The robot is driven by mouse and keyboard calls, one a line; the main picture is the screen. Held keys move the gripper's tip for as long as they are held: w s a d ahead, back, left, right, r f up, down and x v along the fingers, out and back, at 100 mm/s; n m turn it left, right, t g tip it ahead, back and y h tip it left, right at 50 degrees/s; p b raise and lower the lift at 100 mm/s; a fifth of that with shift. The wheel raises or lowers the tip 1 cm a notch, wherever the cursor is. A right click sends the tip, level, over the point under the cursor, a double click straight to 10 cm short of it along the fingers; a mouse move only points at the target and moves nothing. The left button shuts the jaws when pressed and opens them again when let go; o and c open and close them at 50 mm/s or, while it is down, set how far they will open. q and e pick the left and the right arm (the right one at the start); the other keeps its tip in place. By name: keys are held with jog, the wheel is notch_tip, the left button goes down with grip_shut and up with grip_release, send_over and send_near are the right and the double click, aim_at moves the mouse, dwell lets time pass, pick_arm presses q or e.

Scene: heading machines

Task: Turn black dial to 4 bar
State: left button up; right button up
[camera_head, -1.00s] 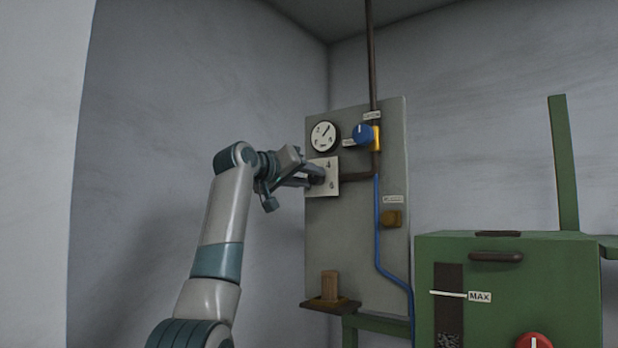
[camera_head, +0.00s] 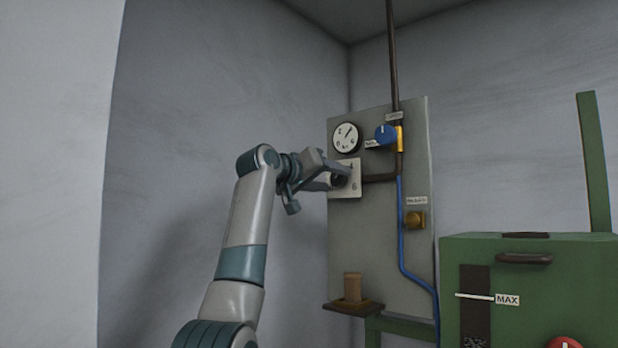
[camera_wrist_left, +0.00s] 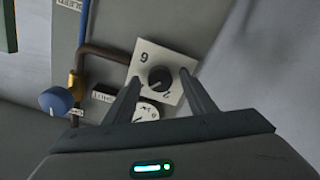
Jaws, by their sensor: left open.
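The black dial (camera_wrist_left: 160,78) sits on a white square plate marked with numbers, which also shows in the head view (camera_head: 356,189). In the wrist view, a 6 shows above the dial and a 2 below it; the dial's pointer setting is too small to read. My left gripper (camera_wrist_left: 161,77) is open, with one finger on each side of the dial; I cannot tell whether they touch it. In the head view, my left gripper (camera_head: 334,179) reaches the plate from the left and partly covers the dial. My right gripper is not in view.
A round gauge (camera_head: 345,137) is above the plate, its needle pointing up and right. A blue knob (camera_head: 385,134) is on a yellow valve beside it. A brown pipe and blue hose run down the grey panel (camera_head: 388,260). A green machine (camera_head: 540,270) stands at right.

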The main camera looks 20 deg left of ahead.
pick_arm(q)
jog(key=shift+s+a+f+b, duration=0.1)
jog(key=shift+s+a+b, duration=0.1)
jog(key=shift+s+b, duration=0.4)
jog(key=b+v, duration=0.7)
jog(key=v, duration=0.8)
jog(key=shift+s+a+b, duration=0.15)
jog(key=shift+s+b, duration=0.25)
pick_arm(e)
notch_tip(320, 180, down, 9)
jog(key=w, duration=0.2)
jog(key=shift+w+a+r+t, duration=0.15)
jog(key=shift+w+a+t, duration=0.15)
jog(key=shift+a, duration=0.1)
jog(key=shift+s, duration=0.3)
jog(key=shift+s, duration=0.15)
